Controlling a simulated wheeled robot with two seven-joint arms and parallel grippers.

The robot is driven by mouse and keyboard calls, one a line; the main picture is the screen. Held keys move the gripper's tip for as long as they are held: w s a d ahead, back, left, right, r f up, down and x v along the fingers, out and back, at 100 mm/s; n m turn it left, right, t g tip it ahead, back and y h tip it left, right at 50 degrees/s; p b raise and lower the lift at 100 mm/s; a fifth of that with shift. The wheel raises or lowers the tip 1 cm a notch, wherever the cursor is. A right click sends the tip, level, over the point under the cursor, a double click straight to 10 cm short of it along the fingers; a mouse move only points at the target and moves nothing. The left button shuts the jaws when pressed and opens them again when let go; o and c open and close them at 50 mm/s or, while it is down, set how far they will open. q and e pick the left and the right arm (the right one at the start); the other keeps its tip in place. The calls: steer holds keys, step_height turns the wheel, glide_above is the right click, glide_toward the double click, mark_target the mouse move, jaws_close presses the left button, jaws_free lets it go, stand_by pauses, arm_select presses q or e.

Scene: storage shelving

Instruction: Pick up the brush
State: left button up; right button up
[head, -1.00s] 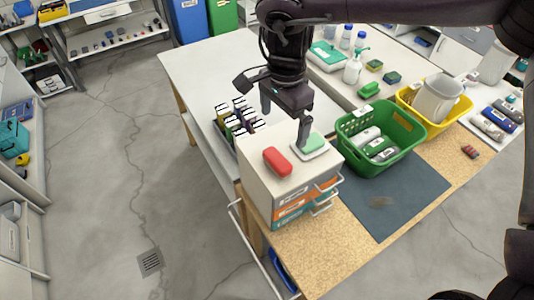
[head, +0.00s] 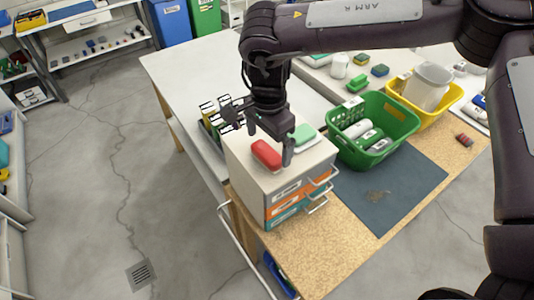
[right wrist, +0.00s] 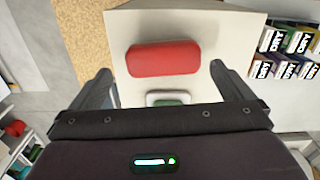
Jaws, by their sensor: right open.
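A red, rounded block (head: 266,154), which may be the brush, lies on top of a small white drawer cabinet (head: 238,163). No bristles can be made out. My right gripper (head: 269,144) is open and empty just above it, pointing down. In the right wrist view, the red block (right wrist: 163,58) lies crosswise ahead of and between the open fingers of my right gripper (right wrist: 160,70). A green-topped white item (head: 305,136) lies beside it on the cabinet and is partly hidden by the gripper body in the wrist view (right wrist: 166,98). My left gripper is out of view.
A green basket (head: 397,110) with bottles stands right of the cabinet, with a yellow bin (head: 455,93) behind it. Several upright labelled items (head: 222,112) stand close behind the cabinet's left side. The dark mat (head: 400,195) is mostly clear.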

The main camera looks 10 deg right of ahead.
mark_target(267, 152)
steer(key=f+p, duration=0.2)
steer(key=f, duration=0.1)
steer(key=shift+w+a+f, duration=0.15)
steer(key=shift+w+f, duration=0.05)
steer(key=shift+f, duration=0.5)
steer(key=shift+c, duration=0.3)
steer(key=c, duration=0.8)
steer(key=shift+r, duration=0.15)
